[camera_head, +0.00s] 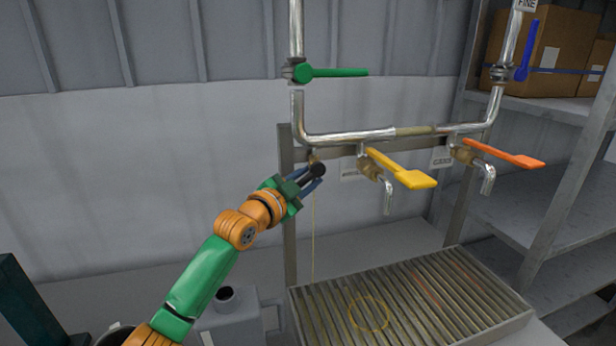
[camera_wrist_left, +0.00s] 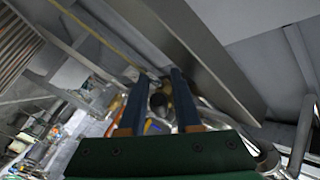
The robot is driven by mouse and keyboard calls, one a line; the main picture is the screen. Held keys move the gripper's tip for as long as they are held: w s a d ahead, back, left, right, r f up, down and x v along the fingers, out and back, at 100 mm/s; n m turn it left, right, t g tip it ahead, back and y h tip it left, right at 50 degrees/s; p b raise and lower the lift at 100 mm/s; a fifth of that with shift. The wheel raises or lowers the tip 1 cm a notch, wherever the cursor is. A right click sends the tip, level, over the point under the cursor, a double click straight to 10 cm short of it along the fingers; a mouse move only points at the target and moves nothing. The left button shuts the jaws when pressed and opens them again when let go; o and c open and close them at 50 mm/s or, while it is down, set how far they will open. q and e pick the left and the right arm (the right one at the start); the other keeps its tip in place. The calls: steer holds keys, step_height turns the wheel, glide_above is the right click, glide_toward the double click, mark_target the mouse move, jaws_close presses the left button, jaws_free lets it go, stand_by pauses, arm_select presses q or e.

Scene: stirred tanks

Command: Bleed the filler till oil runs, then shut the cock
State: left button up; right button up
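My left gripper (camera_head: 312,180) is at the left end of the pipework, with its blue fingers on either side of a small black knob (camera_head: 318,169). The black knob also shows between the fingers in the left wrist view (camera_wrist_left: 158,101), and the grip looks closed on it. A brass fitting (camera_head: 314,157) sits just above the knob, partly hidden. A thin yellowish stream (camera_head: 314,235) runs straight down below it toward the slatted drain tray (camera_head: 440,290). My right gripper is not in view.
A green lever (camera_head: 335,72), a yellow lever (camera_head: 405,170), an orange lever (camera_head: 505,153) and a blue lever (camera_head: 528,50) stick out from the pipes. Metal shelving with cardboard boxes (camera_head: 545,45) stands at the right. A grey box (camera_head: 228,322) stands low at left.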

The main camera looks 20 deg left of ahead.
arm_select(q)
steer(key=shift+c, duration=0.3)
steer(key=shift+d, duration=0.1)
jaws_close()
steer(key=n+t+b, duration=0.1)
steer(key=b, duration=0.1)
steer(key=n+t+b, duration=0.1)
steer(key=b, duration=0.1)
steer(key=d+n+t+b, duration=0.1)
steer(key=b, duration=0.1)
steer(key=shift+w+f+n+t, duration=0.1)
steer(key=shift+w+n+t, duration=0.2)
steer(key=shift+w, duration=0.05)
steer(key=shift+o, duration=0.3)
jaws_free()
steer(key=shift+s+f+b, duration=0.1)
steer(key=shift+b, duration=0.25)
